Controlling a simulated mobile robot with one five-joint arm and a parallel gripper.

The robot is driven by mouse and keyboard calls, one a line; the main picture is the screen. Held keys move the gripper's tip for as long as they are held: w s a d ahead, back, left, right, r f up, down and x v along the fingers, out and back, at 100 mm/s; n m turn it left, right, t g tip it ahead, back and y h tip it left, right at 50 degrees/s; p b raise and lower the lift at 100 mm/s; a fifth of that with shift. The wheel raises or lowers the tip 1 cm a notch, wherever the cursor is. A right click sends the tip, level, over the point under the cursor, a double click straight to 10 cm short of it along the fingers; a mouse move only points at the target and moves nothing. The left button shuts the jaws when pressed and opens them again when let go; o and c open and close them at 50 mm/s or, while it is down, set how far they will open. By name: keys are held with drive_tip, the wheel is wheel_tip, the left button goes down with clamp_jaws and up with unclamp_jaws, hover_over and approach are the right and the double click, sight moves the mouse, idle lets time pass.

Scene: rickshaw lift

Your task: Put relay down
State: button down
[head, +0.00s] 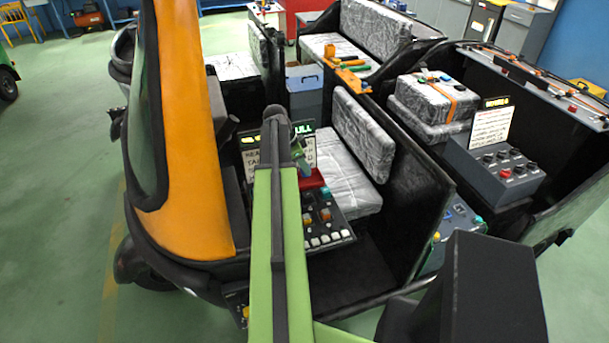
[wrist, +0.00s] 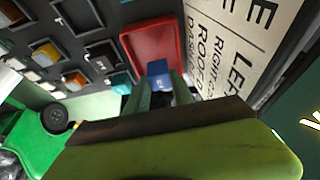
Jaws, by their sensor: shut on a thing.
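My gripper (wrist: 162,90) is shut on a small blue relay (wrist: 158,68) in the wrist view. The relay is at the fingertips, over the near part of a red tray (wrist: 148,40). I cannot tell whether it touches the tray's floor. In the head view my gripper (head: 303,165) reaches over the dashboard panel, just above the red tray (head: 314,179). The relay is hidden there by my arm and gripper.
The panel (head: 325,228) holds several small square sockets and coloured blocks beside the tray. An upright sign (wrist: 225,45) stands close on the tray's other side. The orange windscreen pillar (head: 195,130) is left of my arm; a silver seat (head: 347,185) is right.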

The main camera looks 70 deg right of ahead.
sight(304, 174)
drive_tip(key=shift+f+b, duration=1.7)
drive_tip(key=shift+f, duration=0.35)
drive_tip(key=c, duration=1.4)
unclamp_jaws()
drive_tip(key=shift+r, duration=0.1)
drive_tip(key=shift+r, duration=0.1)
drive_tip(key=shift+r+p, duration=0.25)
drive_tip(key=shift+p, duration=0.2)
drive_tip(key=p+v, duration=1)
drive_tip(key=v, duration=0.1)
drive_tip(key=shift+w+a+r+p, duration=0.15)
drive_tip(key=shift+w+r+p, duration=0.1)
drive_tip(key=shift+p, duration=0.1)
drive_tip(key=shift+s, duration=0.1)
